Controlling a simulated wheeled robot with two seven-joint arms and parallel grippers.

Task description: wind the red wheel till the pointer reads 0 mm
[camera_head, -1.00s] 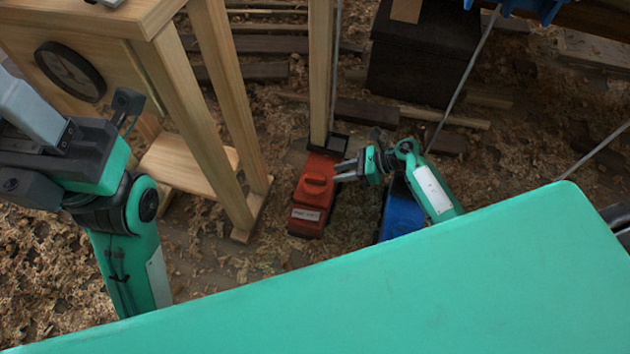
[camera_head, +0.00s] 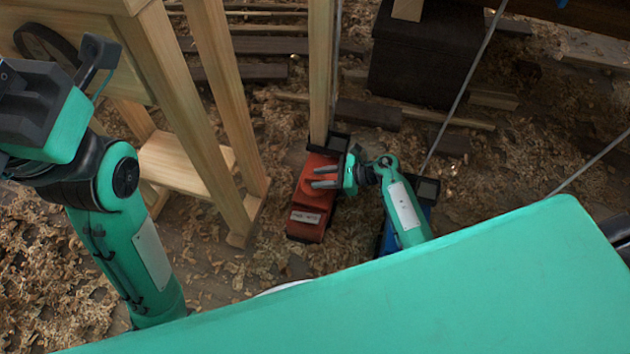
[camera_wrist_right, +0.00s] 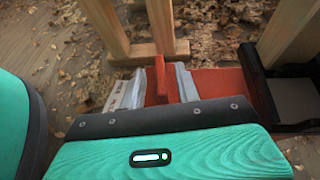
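A red box-shaped unit (camera_head: 308,220) with a pale label stands on the floor at the foot of a wooden post. The raised red part on top, taken as the red wheel (camera_wrist_right: 160,75), shows edge-on in the right wrist view. My right gripper (camera_head: 318,177) is over the unit. Its two grey fingers are apart, one on each side of the red part; I cannot tell whether they touch it. My left gripper (camera_head: 97,55) is at the upper left, its finger spacing unclear. No readable pointer or scale shows; the label is too small to read.
A wooden stand (camera_head: 165,95) with splayed legs and a dark round disc (camera_head: 45,45) is at left. A wooden post (camera_head: 321,70) rises behind the red unit. A blue unit (camera_head: 388,240) is beside my right arm. A dark block (camera_head: 425,55) is behind. Shavings cover the floor.

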